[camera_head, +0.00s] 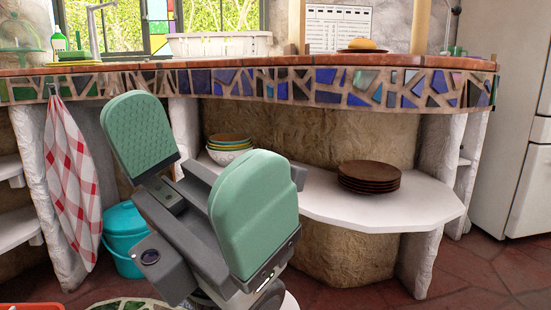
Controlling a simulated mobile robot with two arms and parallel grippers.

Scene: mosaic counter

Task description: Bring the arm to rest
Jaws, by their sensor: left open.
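My left gripper (186,172) shows large in front of the counter, left of the middle of the view. Its two green padded fingers stand wide apart and point up. Nothing is between them. It appears in front of the lower shelf and hides part of it. My right gripper is not in view.
The mosaic counter (330,87) spans the view. Below it, a white shelf (400,207) holds stacked bowls (229,142) and brown plates (369,177). A checkered towel (71,180) hangs at the left, near a teal bucket (124,232). A fridge (508,125) stands right. Floor shows at lower right.

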